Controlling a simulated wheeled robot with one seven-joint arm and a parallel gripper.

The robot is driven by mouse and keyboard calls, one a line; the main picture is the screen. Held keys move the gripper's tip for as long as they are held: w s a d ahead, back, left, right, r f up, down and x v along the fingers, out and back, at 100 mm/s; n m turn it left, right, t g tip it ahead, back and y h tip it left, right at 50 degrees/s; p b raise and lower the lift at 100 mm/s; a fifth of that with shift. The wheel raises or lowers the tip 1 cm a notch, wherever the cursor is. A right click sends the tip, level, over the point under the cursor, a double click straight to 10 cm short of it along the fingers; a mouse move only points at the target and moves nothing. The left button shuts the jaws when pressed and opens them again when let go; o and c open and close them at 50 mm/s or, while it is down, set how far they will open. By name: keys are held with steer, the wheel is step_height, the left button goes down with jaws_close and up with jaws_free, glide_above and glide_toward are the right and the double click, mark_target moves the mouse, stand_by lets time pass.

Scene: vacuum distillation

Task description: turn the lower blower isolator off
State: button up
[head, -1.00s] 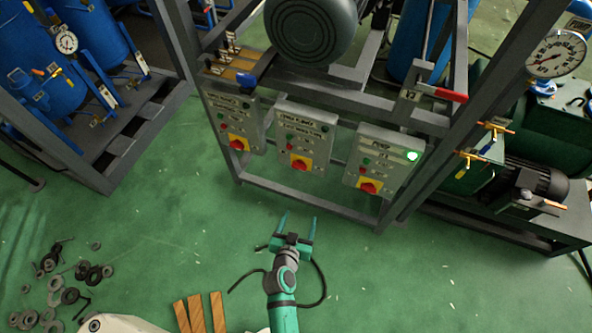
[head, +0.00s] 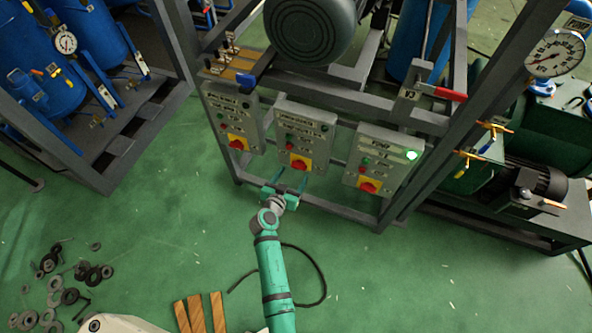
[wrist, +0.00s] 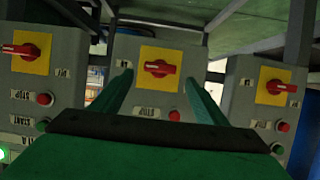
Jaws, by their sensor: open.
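Three grey control boxes hang in a row on the frame, each with a red rotary isolator handle on a yellow plate. In the head view these are the left isolator (head: 237,144), middle isolator (head: 299,164) and right isolator (head: 368,187). Their labels are too small to read surely, so I cannot tell which is the lower blower's. My gripper (head: 284,184) is open and empty, just in front of and below the middle box (head: 303,128). In the wrist view the middle handle (wrist: 158,68) lies across the picture, between the fingers' lines and apart from them.
The right box has a lit green lamp (head: 411,155). A frame bar (head: 310,198) runs below the boxes, near my gripper. A large motor (head: 310,30) sits above. Loose rings and bolts (head: 70,295) and wooden strips (head: 200,313) lie on the green floor.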

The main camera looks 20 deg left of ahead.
mark_target(298, 168)
steer(key=shift+x, duration=2.4)
steer(key=shift+d, duration=0.1)
steer(key=c, duration=1.1)
